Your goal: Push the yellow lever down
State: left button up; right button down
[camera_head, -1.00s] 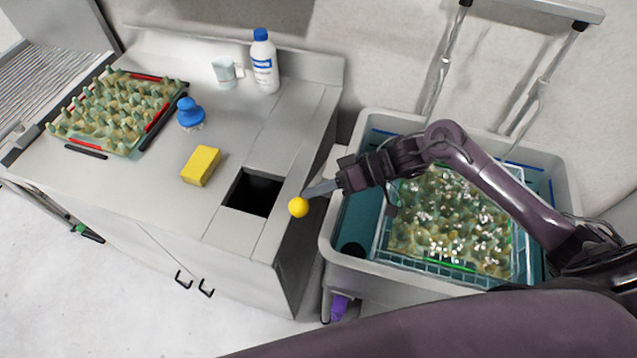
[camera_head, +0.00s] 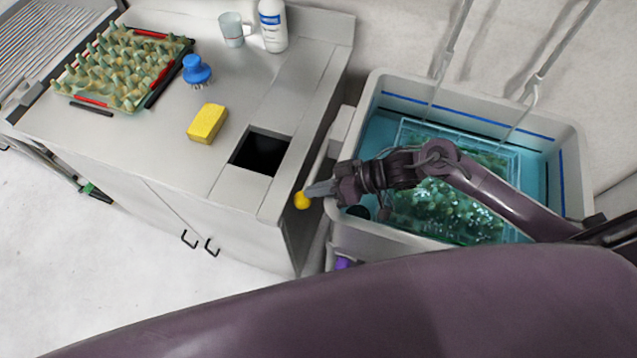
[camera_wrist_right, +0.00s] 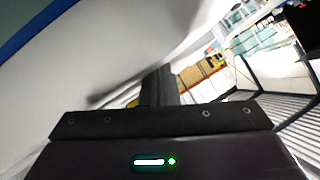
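The yellow lever's round knob (camera_head: 302,200) shows in the head view between the counter and the grey tub. My right gripper (camera_head: 318,189) is at the knob, with its fingertips touching or just over it. Its fingers look shut together, with nothing gripped between them. In the right wrist view the fingers (camera_wrist_right: 160,86) show as one dark block, with a small yellow patch (camera_wrist_right: 133,103) beside them. The lever's rod is mostly hidden. My left gripper is not in view.
A grey tub (camera_head: 560,130) of teal liquid holds a basket (camera_head: 405,128) with a submerged tray under my right arm. The counter (camera_head: 150,150) carries a yellow sponge (camera_head: 207,123), blue brush (camera_head: 196,70), cup (camera_head: 231,30), bottle (camera_head: 273,25) and egg tray (camera_head: 125,65), beside a square hole (camera_head: 260,152).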

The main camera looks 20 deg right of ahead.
jog(key=shift+s+a, duration=0.1)
jog(key=w+a+r+p+v, duration=0.1)
jog(key=r+p+v, duration=0.1)
jog(key=v, duration=1.1)
jog(key=shift+a+r, duration=0.2)
jog(key=shift+r, duration=0.15)
